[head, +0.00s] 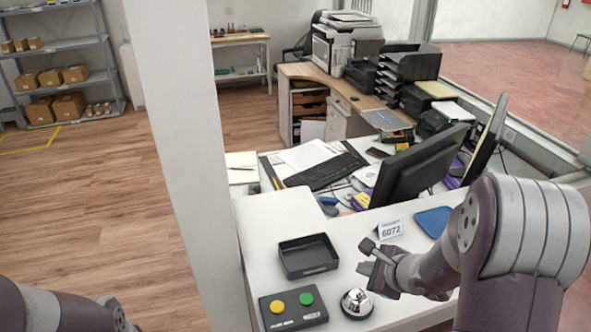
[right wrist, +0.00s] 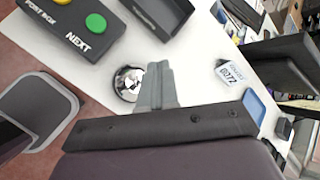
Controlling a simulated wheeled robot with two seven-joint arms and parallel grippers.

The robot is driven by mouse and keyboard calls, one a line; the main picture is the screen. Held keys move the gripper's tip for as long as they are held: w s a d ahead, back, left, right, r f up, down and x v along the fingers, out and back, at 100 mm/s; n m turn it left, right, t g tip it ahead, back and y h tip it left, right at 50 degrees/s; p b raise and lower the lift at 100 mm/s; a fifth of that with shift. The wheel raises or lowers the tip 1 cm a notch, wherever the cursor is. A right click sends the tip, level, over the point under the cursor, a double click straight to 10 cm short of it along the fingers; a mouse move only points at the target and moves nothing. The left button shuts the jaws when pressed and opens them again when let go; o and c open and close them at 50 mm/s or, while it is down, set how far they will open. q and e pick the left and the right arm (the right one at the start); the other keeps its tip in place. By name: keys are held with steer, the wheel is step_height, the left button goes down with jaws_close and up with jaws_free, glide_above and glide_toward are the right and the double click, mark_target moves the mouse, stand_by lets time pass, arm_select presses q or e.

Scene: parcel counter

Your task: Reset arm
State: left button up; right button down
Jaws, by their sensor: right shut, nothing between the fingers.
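My right gripper (head: 368,260) is over the white counter (head: 277,217), between the service bell and the number card. Its fingers are together and empty, as the right wrist view also shows (right wrist: 157,82). The silver bell (head: 357,303) stands on the counter just in front of the gripper in the head view; in the right wrist view the bell (right wrist: 128,84) is left of the fingers. Only part of my left arm shows at the lower left of the head view; its gripper is out of frame.
A monitor (head: 417,165) stands behind. A white pillar (head: 185,140) rises at the left.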

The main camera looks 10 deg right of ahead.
steer(key=s+a+n+g+h, duration=0.1)
steer(key=s+a+n+g, duration=0.2)
steer(key=n, duration=0.9)
steer(key=s+a+n+g+h, duration=0.1)
steer(key=s+a+n+g, duration=0.3)
steer(key=s+n, duration=0.5)
steer(key=a+n, duration=0.1)
steer(key=n, duration=0.2)
steer(key=shift+s+a+f+h, duration=0.15)
steer(key=shift+s+f+h, duration=0.15)
steer(key=shift+s, duration=0.05)
